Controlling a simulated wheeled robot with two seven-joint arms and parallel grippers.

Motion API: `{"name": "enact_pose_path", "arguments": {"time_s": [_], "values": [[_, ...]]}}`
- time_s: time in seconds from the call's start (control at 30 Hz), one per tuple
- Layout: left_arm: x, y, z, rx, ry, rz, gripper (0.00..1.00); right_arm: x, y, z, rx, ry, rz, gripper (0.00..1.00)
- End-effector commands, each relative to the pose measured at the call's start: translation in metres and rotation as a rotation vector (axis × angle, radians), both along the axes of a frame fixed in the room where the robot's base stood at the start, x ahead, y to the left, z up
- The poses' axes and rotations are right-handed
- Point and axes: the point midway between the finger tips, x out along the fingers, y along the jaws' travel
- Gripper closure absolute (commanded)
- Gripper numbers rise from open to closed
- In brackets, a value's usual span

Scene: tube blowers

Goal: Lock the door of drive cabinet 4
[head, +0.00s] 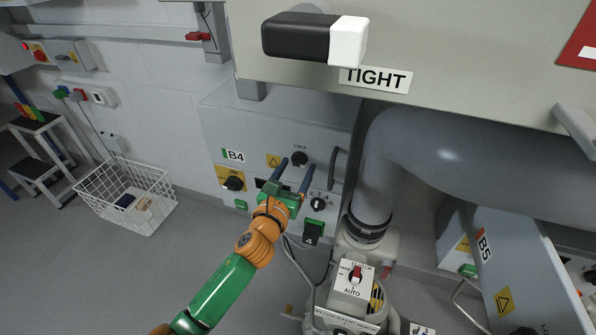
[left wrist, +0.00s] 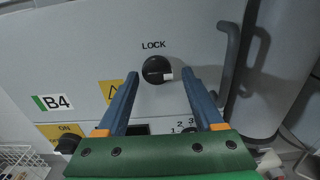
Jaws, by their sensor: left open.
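Drive cabinet B4 (head: 225,120) is a grey box against the wall, and its front also fills the left wrist view (left wrist: 60,60). Its door looks closed. Under the word LOCK is a round black knob (head: 299,158) with a white mark; in the left wrist view the knob (left wrist: 154,69) has this mark pointing right. My left gripper (head: 296,165) is open, its blue fingers pointing at the door. In the left wrist view the fingertips (left wrist: 160,73) lie on either side of the knob. I cannot tell whether they touch it. My right gripper is not in view.
A grey door handle (head: 337,168) stands right of the knob. Below are a black ON switch (head: 232,183) and a numbered selector (head: 318,204). A thick grey duct (head: 376,180) rises close on the right. A wire basket (head: 127,195) stands on the floor at left.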

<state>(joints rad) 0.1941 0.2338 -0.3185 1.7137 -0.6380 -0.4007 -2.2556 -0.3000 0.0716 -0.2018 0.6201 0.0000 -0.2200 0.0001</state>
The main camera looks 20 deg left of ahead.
Motion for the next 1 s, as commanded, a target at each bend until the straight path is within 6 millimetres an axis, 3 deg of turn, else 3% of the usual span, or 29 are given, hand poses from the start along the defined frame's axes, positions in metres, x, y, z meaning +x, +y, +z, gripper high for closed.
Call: {"name": "enact_pose_path", "arguments": {"time_s": [0.2,0.47,0.77,1.0], "values": [[0.0011,0.0001,-0.0002,0.0,0.001,0.0,0.31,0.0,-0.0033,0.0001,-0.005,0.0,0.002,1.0],[0.0009,0.0002,-0.0003,-0.001,0.001,0.0,1.0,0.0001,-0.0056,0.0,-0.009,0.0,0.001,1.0],[0.0008,0.0002,0.0,-0.025,0.003,0.0,1.0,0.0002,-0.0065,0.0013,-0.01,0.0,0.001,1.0],[0.0008,0.0004,0.0016,-0.154,0.006,0.001,1.0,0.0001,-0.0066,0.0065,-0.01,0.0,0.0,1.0]]}}
